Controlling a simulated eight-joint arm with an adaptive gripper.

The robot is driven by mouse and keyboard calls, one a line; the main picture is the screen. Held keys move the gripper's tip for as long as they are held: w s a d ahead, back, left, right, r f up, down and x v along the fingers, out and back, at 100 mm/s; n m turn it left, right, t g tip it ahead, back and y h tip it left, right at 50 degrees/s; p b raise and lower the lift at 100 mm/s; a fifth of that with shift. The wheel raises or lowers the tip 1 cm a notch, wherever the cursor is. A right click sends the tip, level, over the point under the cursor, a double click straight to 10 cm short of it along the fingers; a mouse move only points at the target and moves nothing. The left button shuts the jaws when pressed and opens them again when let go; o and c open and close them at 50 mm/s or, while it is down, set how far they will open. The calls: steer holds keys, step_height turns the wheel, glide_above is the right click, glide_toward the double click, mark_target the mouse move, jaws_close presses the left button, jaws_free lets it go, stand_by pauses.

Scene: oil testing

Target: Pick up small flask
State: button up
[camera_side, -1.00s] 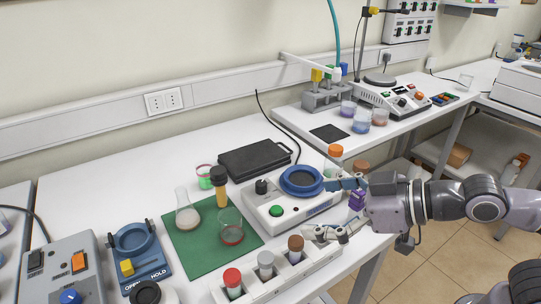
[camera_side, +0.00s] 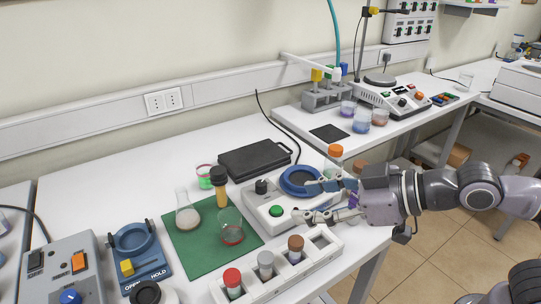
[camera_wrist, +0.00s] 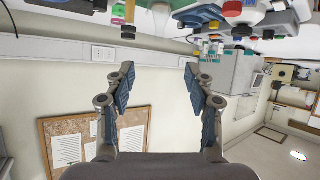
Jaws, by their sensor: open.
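A small conical glass flask (camera_side: 187,214) with a pale layer at its bottom stands upright on the green mat (camera_side: 195,262), at the mat's left side in the side view. My gripper (camera_side: 310,202) is open and empty, well to the right of the flask. Its fingers point left, over the white device with the blue ring (camera_side: 301,180). In the wrist view the open fingers (camera_wrist: 158,75) have nothing between them. That view looks upside down, and I cannot make out the flask surely among the bench items at its top edge.
A white rack with several capped vials (camera_side: 285,272) lies in front. A blue holder (camera_side: 137,249) is left of the mat.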

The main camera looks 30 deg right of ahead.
steer(key=w+a+r+n+g+h, duration=0.2)
steer(key=w+a+r+n, duration=0.2)
steer(key=w+r+n, duration=0.15)
steer(key=n+g+h, duration=0.5)
steer(key=n+h, duration=0.2)
steer(key=n, duration=1.1)
glide_above(181, 191)
steer(key=s+a, duration=0.1)
steer(key=s, duration=0.2)
step_height(181, 191, down, 5)
steer(key=shift+t, duration=0.3)
steer(key=x, duration=0.7)
steer(key=a+x, duration=0.1)
steer(key=x, duration=0.2)
steer(key=shift+s+f, duration=0.1)
steer(key=shift+f, duration=0.3)
steer(key=shift+c, duration=0.3)
jaws_close()
